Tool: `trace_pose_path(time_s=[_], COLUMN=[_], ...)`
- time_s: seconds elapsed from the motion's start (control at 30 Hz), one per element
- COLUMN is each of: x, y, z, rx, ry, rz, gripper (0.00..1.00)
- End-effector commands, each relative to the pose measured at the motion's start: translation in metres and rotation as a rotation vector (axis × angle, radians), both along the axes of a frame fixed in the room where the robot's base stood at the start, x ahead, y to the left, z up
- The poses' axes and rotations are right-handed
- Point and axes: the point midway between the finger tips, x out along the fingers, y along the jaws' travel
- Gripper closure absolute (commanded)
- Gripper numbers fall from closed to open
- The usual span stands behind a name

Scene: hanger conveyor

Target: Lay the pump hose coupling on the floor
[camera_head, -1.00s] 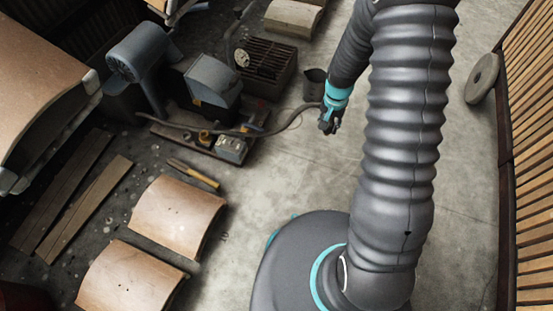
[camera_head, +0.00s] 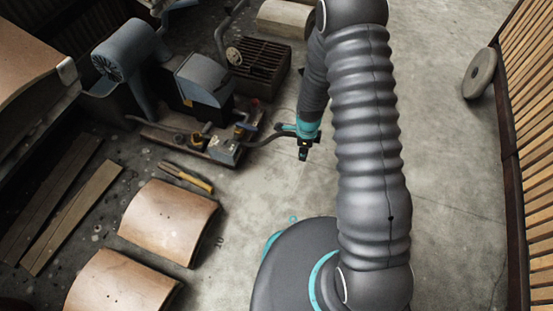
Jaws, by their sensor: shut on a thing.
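My gripper (camera_head: 303,149) points down over the bare concrete floor (camera_head: 262,188), right of the pump unit. It is shut on the end of the dark pump hose (camera_head: 270,138), where the coupling is. The coupling is small, dark and mostly hidden by the fingers. The hose runs left from my gripper to the pump unit (camera_head: 224,150), a blue-grey machine on a low base. I cannot tell how high the coupling is above the floor.
Chisel-like tools (camera_head: 186,177) and curved tan panels (camera_head: 168,222) lie at the left, with planks (camera_head: 72,215) beyond. A slotted dark box (camera_head: 262,65) stands behind. A round stone disc (camera_head: 480,73) leans by the slatted wall (camera_head: 535,130). Floor right of my arm is clear.

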Motion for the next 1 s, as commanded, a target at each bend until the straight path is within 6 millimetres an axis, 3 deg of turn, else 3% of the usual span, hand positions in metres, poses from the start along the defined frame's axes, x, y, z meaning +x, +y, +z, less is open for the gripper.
trace_pose_path(time_s=[0.4,0.6,0.83,1.0], x=[0.038,0.053,0.056,0.056], y=[0.067,0.091,0.097,0.097], z=[-0.048,-0.064,-0.073,-0.097], rx=[0.0,0.0,0.0,-0.001], ry=[0.0,-0.001,0.0,0.002], rz=[0.002,0.001,-0.001,-0.001], gripper=[0.96,0.96,0.96,0.96])
